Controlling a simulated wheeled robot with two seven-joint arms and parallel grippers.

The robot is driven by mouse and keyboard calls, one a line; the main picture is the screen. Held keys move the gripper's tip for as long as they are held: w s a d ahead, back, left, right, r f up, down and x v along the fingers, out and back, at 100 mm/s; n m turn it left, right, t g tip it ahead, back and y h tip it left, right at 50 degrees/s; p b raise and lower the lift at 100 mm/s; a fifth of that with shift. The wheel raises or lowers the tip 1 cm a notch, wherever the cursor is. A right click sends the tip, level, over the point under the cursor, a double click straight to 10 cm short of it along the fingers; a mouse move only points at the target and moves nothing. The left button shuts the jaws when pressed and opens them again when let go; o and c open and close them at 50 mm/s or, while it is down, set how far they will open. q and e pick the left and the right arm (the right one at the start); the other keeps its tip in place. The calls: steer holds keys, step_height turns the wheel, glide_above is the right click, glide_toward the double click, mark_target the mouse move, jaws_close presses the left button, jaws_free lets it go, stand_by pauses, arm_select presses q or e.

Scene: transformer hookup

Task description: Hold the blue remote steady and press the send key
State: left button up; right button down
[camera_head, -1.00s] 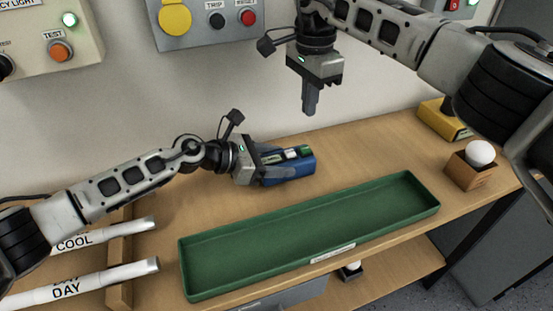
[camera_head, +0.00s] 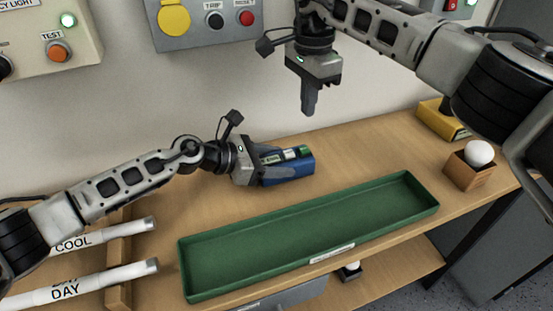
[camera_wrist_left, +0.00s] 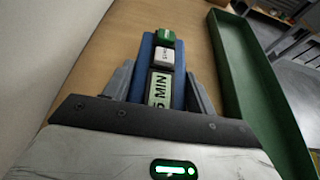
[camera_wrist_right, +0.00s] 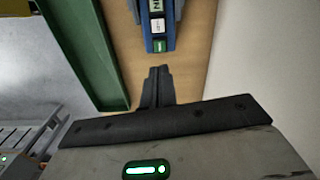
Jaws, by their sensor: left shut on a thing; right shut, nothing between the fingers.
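The blue remote (camera_head: 292,172) lies on the wooden bench behind the green tray. My left gripper (camera_head: 262,166) is shut on the remote from its left end; in the left wrist view the fingers (camera_wrist_left: 160,88) flank its sides. On its top, the left wrist view shows a "5 MIN" label (camera_wrist_left: 160,90), a white key with small lettering (camera_wrist_left: 164,55) and a green part (camera_wrist_left: 165,37) at the far end. My right gripper (camera_head: 309,108) is shut and empty, pointing down above the remote. The right wrist view shows its closed fingertips (camera_wrist_right: 158,70) near the remote's end (camera_wrist_right: 159,44).
The long green tray (camera_head: 312,252) sits along the bench front. White tubes (camera_head: 100,235) lie at the left. A white ball on a wooden block (camera_head: 466,172) and a yellow box (camera_head: 440,118) stand at the right. A grey control panel (camera_head: 185,35) is on the wall.

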mark_target(304, 150)
steer(key=f+m+t, duration=0.1)
steer(key=w+f+m+t+y, duration=0.1)
steer(key=shift+d+f+m, duration=0.15)
steer(key=shift+d+m, duration=0.05)
steer(key=shift+m, duration=0.1)
steer(key=shift+d+f+m+t+y, duration=0.15)
steer(key=shift+m+t+y, duration=0.25)
steer(key=shift+m+t, duration=0.2)
steer(key=shift+r+m+t+y, duration=0.2)
steer(key=shift+m+t+y, duration=0.2)
steer(key=shift+m+t, duration=0.25)
steer(key=s+r+m+t+y, duration=0.2)
steer(key=r+m+t, duration=0.1)
steer(key=shift+r+y, duration=0.15)
steer(key=shift+y, duration=0.15)
steer(key=shift+f, duration=4.45)
